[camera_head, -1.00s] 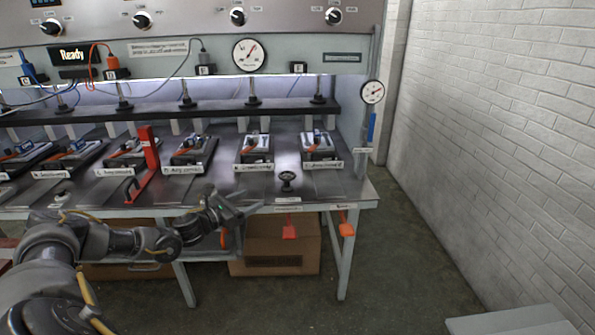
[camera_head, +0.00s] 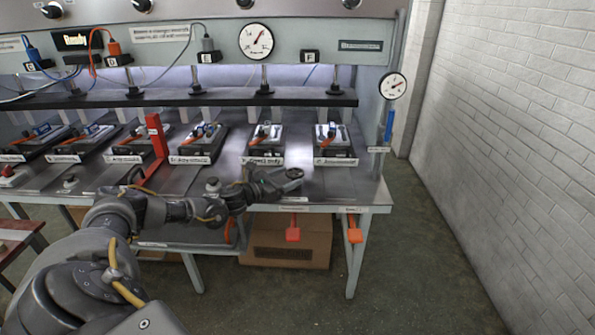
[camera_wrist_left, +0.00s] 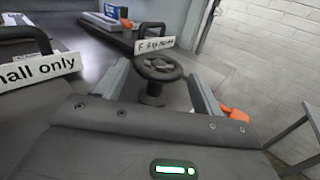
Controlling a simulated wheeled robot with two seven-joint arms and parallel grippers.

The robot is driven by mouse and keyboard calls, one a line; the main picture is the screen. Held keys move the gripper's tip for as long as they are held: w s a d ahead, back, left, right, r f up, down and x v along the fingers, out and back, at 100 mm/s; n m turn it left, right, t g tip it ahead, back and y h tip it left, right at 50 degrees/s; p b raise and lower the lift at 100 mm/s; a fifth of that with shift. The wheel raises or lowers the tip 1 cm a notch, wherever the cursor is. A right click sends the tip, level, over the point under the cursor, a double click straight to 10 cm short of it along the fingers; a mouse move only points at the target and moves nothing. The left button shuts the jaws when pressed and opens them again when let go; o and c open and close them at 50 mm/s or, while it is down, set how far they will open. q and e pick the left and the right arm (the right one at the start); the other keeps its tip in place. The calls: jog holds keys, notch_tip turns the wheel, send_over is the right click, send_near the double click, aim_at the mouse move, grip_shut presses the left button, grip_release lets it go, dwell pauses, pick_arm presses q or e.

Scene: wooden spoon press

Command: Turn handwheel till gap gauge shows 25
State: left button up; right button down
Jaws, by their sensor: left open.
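The dark handwheel (camera_head: 294,173) stands near the front right of the metal bench top. In the left wrist view the handwheel (camera_wrist_left: 160,66) is a small round wheel with spokes on a short post. My left gripper (camera_head: 280,184) is at the wheel; its open fingers (camera_wrist_left: 158,78) lie on either side of it, with no clear grip on it. A round dial gauge (camera_head: 256,41) is on the upper panel, and another gauge (camera_head: 392,86) is on the right post. Their numbers and labels are too small to read, so I cannot tell which shows the gap.
Press stations with spoon moulds (camera_head: 266,142) line the bench behind the wheel under a dark crossbar (camera_head: 180,99). A red upright bracket (camera_head: 157,143) stands left. A cardboard box (camera_head: 285,245) sits below. The floor at right is clear.

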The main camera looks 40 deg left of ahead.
aim_at(290, 175)
pick_arm(q)
jog(key=shift+x, duration=2.35)
jog(key=shift+a, duration=0.1)
jog(key=c, duration=0.7)
